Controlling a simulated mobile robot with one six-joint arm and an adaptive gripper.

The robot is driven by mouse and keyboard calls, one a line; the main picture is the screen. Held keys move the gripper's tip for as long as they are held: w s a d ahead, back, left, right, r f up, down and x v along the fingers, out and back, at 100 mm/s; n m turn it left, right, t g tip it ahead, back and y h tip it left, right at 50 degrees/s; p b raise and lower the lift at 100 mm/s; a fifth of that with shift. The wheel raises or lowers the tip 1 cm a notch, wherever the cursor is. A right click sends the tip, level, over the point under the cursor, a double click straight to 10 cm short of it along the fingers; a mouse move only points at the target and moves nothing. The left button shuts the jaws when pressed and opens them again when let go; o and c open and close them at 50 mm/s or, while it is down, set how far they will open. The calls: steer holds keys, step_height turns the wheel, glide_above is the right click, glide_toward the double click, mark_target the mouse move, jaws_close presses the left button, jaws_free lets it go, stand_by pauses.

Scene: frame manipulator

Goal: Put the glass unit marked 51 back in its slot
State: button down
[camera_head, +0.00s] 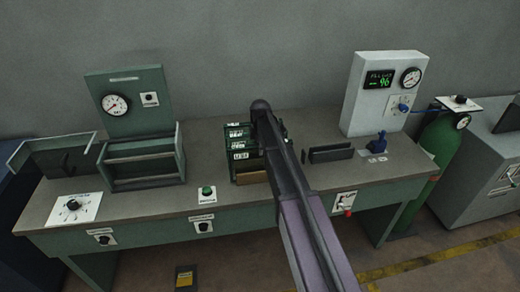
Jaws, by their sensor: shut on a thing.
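A small green rack (229,147) stands mid-bench, with several white-labelled edges stacked in it. The labels are too small to read, so I cannot tell which unit or slot is marked 51. A brown piece (251,177) shows at the rack's lower front. My arm crosses the picture from the bottom and covers the rack's right side. My gripper cannot be made out; the arm hides that area, and whatever is held there is hidden too.
Left on the bench (140,203) are an open green frame (143,182), a gauge panel (130,105) and a grey tray (56,157). To the right are a low dark holder (331,154), a white gauge cabinet (386,93) and a green gas cylinder (437,145).

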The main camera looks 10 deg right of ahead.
steer(key=shift+f, duration=0.15)
stand_by(0.3)
steer(key=shift+c, duration=2)
jaws_free()
